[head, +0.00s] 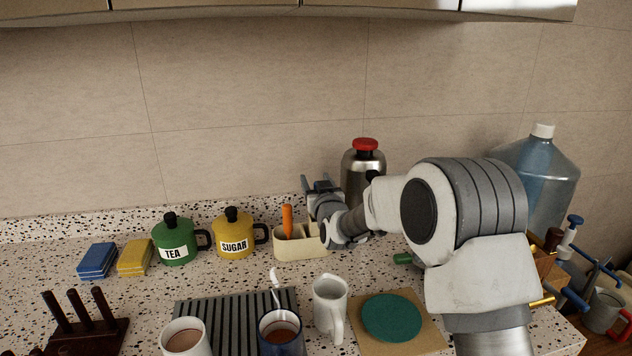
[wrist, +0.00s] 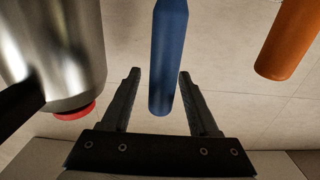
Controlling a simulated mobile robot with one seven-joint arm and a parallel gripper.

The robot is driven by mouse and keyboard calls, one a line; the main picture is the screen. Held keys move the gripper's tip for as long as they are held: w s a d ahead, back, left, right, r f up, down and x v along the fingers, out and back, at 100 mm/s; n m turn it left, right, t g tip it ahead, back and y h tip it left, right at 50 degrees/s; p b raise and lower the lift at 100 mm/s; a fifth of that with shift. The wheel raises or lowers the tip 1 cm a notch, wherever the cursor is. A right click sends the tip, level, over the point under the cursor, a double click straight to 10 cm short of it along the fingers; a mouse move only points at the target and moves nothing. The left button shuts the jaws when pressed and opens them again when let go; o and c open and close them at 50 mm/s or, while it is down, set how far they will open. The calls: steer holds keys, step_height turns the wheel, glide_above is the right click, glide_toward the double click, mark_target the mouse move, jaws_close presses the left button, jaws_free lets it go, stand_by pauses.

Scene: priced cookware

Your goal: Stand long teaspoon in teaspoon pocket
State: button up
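A beige caddy with pockets (head: 300,245) stands against the back of the counter. An orange handle (head: 287,221) stands upright in its left part and also shows in the wrist view (wrist: 288,42). My gripper (head: 321,184) is over the caddy's right end, fingers towards the wall. In the wrist view, which appears upside down, a blue handle (wrist: 167,60) lies between my open fingers (wrist: 160,90), with gaps on both sides. Its lower end is hidden, so I cannot tell what utensil it is. A pale spoon (head: 274,281) leans in a navy mug (head: 281,337).
A steel flask with a red lid (head: 363,170) stands right of my gripper. Yellow sugar (head: 234,240) and green tea (head: 174,246) pots stand left of the caddy. A white mug (head: 328,306), ribbed mat (head: 215,310) and green disc (head: 391,317) are in front.

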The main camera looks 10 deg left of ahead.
steer(key=b+v, duration=0.1)
steer(key=v, duration=1.6)
steer(key=shift+s, duration=0.2)
steer(key=shift+d, duration=0.1)
